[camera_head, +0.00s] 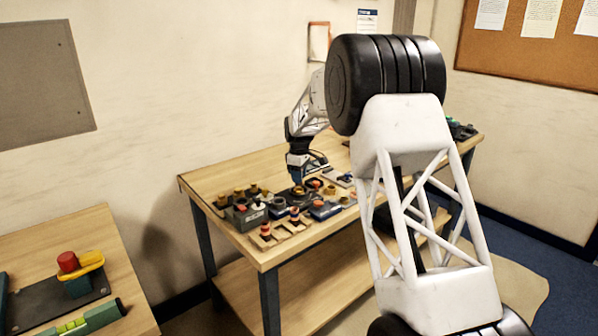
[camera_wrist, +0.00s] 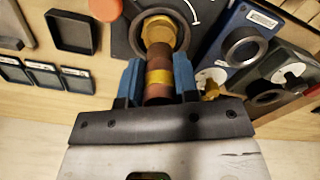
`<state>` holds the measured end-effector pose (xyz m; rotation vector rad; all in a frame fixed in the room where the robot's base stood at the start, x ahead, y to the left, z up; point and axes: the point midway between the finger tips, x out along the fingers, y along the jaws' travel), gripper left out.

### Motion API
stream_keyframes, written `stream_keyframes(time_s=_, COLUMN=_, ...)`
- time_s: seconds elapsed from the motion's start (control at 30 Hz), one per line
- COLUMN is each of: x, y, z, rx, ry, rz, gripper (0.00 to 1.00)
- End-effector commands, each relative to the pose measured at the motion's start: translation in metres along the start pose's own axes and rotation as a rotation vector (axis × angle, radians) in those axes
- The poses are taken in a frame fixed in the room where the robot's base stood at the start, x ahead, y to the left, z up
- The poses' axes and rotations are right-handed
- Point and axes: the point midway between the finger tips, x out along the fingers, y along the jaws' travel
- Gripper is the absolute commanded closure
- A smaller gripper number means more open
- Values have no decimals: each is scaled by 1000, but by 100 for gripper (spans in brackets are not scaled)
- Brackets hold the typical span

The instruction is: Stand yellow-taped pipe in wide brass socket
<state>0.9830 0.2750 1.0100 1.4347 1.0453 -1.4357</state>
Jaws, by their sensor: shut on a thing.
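My gripper (camera_wrist: 158,66) has its blue fingers shut on a copper-brown pipe with a yellow tape band (camera_wrist: 158,78). In the wrist view, the pipe's far end meets a brass hex fitting (camera_wrist: 158,31) set in a grey ring on a dark plate. I cannot tell whether the pipe end is inside the fitting or just in front of it. In the head view, my gripper (camera_head: 299,172) points down over the crowded middle of the workbench (camera_head: 215,176); the held pipe cannot be made out there.
A blue block with a grey ring (camera_wrist: 241,47) stands close to the right of the plate. An empty black tray (camera_wrist: 72,32) and an orange knob (camera_wrist: 105,8) lie to the left. A wooden rack (camera_head: 268,240) with small banded pieces is at the bench's front edge.

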Motion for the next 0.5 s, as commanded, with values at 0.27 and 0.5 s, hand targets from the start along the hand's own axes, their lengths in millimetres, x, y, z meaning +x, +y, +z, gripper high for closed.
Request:
stream_keyframes(time_s=0.27, x=10, y=0, z=0, rx=0, ry=1, rz=1, gripper=94)
stream_keyframes(time_s=0.5, x=12, y=0, z=0, rx=0, ry=0, rz=1, gripper=94)
